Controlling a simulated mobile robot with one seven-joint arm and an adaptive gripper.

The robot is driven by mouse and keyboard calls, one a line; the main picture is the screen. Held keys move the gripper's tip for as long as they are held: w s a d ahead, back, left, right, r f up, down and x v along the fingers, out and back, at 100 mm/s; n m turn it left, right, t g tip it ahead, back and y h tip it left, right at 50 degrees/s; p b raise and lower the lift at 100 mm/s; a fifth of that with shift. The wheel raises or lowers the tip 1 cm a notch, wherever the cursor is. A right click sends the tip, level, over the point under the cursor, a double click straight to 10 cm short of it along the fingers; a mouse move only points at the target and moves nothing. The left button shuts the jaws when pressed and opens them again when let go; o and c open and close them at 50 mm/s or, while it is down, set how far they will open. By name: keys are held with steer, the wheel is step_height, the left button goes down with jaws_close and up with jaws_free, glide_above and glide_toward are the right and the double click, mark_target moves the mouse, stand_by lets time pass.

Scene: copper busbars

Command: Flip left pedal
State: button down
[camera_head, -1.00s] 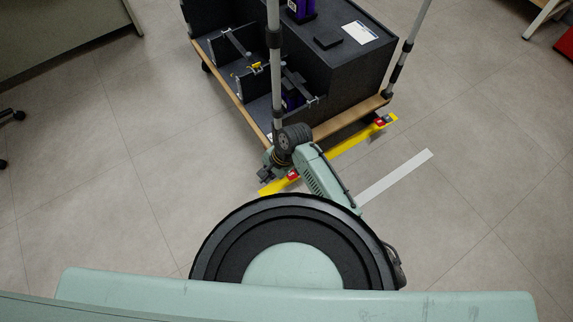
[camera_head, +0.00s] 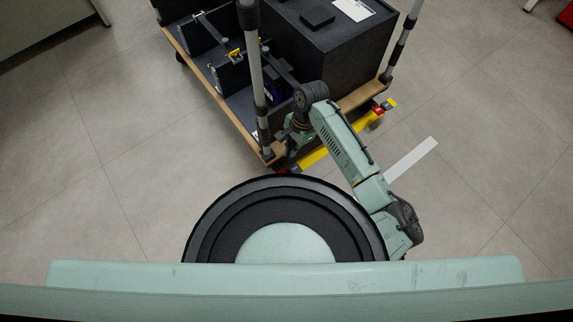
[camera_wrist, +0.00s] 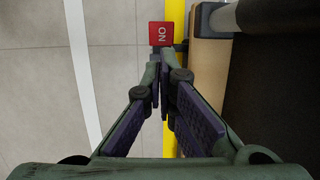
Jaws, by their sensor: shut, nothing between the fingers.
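The left pedal (camera_wrist: 161,34) is a red block with white letters, at the top of the wrist view. It sits by the yellow bar (camera_wrist: 177,50), near the cart's corner. In the head view a bit of its red (camera_head: 281,170) shows at the bar's left end, mostly hidden by my arm. My gripper (camera_wrist: 160,62) is shut and empty. Its fingertips appear just below the pedal in the wrist view; I cannot tell whether they touch it. A second red pedal (camera_head: 378,111) sits near the bar's right end.
The dark cart (camera_head: 340,60) with a wooden edge (camera_head: 215,92) stands directly behind the bar. A grey post (camera_head: 255,80) rises at its near left corner, close to my arm, and another (camera_head: 402,45) at the right. The floor in front is clear, with a pale strip (camera_head: 412,158).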

mark_target(284, 172)
steer(key=b+x, duration=0.3)
steer(key=x, duration=1)
steer(key=shift+f, duration=0.4)
steer(key=shift+w+a, duration=0.1)
steer(key=shift+a, duration=0.05)
steer(key=shift+h, duration=0.3)
